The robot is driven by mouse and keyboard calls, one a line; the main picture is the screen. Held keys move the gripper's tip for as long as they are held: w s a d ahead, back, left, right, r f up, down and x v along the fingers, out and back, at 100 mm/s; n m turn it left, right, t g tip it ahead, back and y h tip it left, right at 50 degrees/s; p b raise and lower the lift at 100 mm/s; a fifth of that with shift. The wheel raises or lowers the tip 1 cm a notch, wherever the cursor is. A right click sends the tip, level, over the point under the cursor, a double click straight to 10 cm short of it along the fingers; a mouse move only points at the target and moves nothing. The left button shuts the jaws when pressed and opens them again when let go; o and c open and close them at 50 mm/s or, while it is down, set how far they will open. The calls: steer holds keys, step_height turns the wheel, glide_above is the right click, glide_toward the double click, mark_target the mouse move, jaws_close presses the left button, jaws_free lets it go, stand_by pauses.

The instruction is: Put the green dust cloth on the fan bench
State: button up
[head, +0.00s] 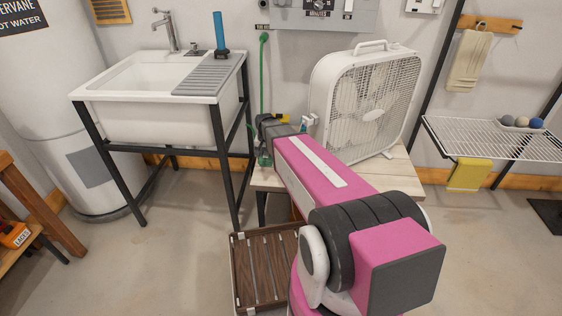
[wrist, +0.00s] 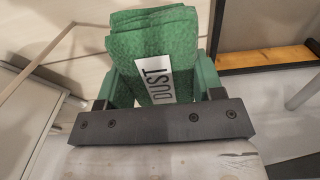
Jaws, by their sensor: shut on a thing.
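The green dust cloth (wrist: 150,35) is folded in layers, with a white "DUST" label, and sits between the fingers of my gripper (wrist: 157,80) in the wrist view. My gripper is shut on it. In the head view, my gripper (head: 264,140) is at the far end of my pink arm, by the left end of the fan bench; the cloth is mostly hidden there. The fan bench (head: 402,168) has a pale plank top with a white box fan (head: 365,100) standing on it. My arm hides the bench's left and front parts. The cloth's height over the bench cannot be told.
A white sink (head: 150,115) on a black frame stands left of the bench. A slatted wooden rack (head: 240,275) is low in front. A wire shelf (head: 490,138) with a yellow cloth (head: 469,175) is at right. Bare bench top shows right of the fan.

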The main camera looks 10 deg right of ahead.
steer(key=w+d+f, duration=0.1)
steer(key=d+f, duration=0.1)
steer(key=d, duration=0.1)
steer(key=w+d+f, duration=0.1)
steer(key=shift+w+d+f, duration=0.1)
steer(key=shift+w+d, duration=0.05)
steer(key=shift+w, duration=0.2)
steer(key=shift+f, duration=1.9)
steer(key=o, duration=0.9)
steer(key=shift+c, duration=0.2)
step_height(320, 180, up, 12)
steer(key=s+n, duration=0.3)
steer(key=s, duration=1.8)
steer(key=shift+s+r+n, duration=0.15)
steer(key=shift+s+n, duration=0.15)
